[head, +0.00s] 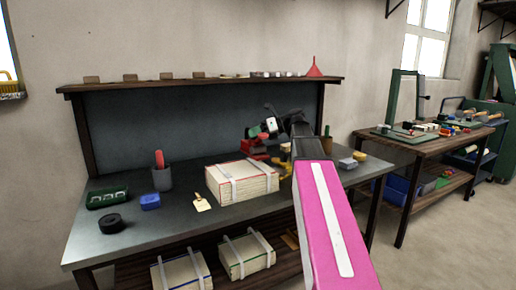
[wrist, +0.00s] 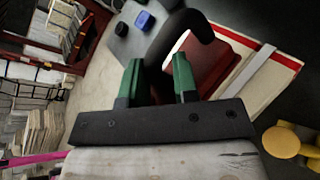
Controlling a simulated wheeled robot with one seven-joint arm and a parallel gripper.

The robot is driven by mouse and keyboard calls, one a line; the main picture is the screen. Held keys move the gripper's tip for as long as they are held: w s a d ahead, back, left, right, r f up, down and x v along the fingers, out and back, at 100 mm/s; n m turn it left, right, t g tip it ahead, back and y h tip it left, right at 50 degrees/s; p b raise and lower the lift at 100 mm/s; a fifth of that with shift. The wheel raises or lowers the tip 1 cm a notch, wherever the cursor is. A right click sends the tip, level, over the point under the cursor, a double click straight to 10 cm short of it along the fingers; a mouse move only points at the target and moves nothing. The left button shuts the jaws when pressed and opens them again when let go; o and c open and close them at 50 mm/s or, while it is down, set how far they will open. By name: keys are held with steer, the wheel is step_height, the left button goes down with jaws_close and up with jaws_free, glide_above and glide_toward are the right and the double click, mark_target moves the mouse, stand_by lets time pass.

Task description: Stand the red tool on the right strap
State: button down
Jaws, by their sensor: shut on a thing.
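The red tool (head: 252,146) is at my gripper, above the far side of the cloth stack in the head view. In the wrist view its red body (wrist: 205,62) shows beside a dark curved handle. My gripper (wrist: 157,72) has its green fingers closed on the dark handle; it also shows in the head view (head: 256,132). The pale, red-edged stack (head: 238,186) lies on the bench with two light straps, left strap (head: 223,187) and right strap (head: 267,180). One strap (wrist: 246,74) shows beside the red body in the wrist view. I cannot tell whether the tool touches the stack.
A yellow object (head: 283,170) stands right of the stack. A grey cup (head: 162,179), a blue box (head: 150,201), a green block (head: 107,197) and a black roll (head: 111,224) are on the left. The bench front (head: 165,235) is clear. A shelf (head: 215,81) runs above.

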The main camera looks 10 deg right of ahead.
mark_target(248, 140)
steer(key=w+d+f, duration=0.2)
steer(key=w, duration=0.1)
steer(key=shift+w, duration=0.1)
steer(key=shift+f, duration=2.1)
steer(key=c, duration=0.9)
jaws_free()
steer(key=shift+f, duration=0.15)
steer(key=shift+d, duration=0.1)
steer(key=v, duration=1.2)
